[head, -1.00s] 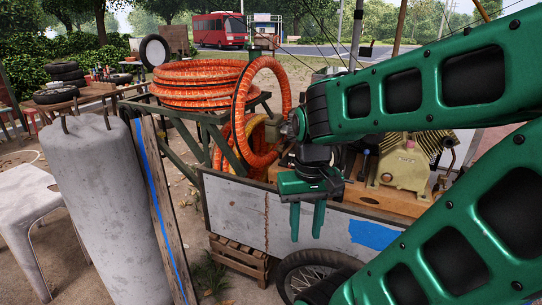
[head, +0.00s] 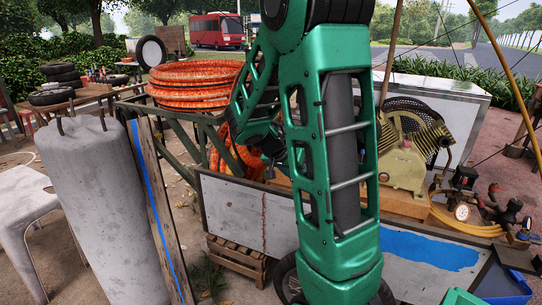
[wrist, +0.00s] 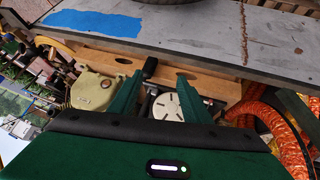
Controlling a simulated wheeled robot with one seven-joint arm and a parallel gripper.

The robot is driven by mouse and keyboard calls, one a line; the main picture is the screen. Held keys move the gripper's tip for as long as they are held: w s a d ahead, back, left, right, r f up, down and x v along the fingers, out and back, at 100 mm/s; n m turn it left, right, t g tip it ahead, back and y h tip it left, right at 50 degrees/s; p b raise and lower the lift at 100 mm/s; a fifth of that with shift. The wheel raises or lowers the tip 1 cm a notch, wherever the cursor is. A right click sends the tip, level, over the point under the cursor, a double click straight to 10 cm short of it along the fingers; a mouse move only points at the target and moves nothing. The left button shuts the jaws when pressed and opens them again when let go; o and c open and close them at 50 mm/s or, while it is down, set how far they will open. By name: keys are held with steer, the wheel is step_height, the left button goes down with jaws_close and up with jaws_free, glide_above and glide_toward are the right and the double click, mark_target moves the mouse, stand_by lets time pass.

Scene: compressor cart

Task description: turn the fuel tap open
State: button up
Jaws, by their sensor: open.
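In the wrist view my gripper (wrist: 160,88) is open, its two green fingers apart over the cart's wooden deck (wrist: 210,82). A small black knob or lever end (wrist: 149,68) shows between the fingertips, apart from them as far as I can see. A pale round slotted disc (wrist: 167,107) lies nearer the palm, partly covered by the right finger. I cannot tell for sure which of these parts is the fuel tap.
The cream machine housing (head: 402,165) stands on the deck close to the gripper; it also shows in the wrist view (wrist: 92,90). Orange hose coils (head: 195,82) lie on the green frame. The cart's side panel (head: 232,205) bounds the near side. A grey cylinder (head: 105,205) stands at left.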

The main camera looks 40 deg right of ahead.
steer(key=w+d+f+m+t+h, duration=0.1)
steer(key=w+d+h, duration=0.25)
steer(key=w, duration=0.25)
steer(key=w+d+f+h, duration=0.2)
steer(key=w+d, duration=0.2)
steer(key=w, duration=0.2)
steer(key=w+a+f+n+t+h, duration=0.1)
steer(key=w+f+t+h, duration=0.15)
steer(key=w, duration=0.45)
steer(key=w+a+f+n+t+h, duration=0.1)
steer(key=w+f+t, duration=0.25)
steer(key=w, duration=0.25)
steer(key=x, duration=1.1)
steer(key=shift+w+r, duration=0.15)
steer(key=shift+r, duration=0.15)
steer(key=shift+c, duration=0.6)
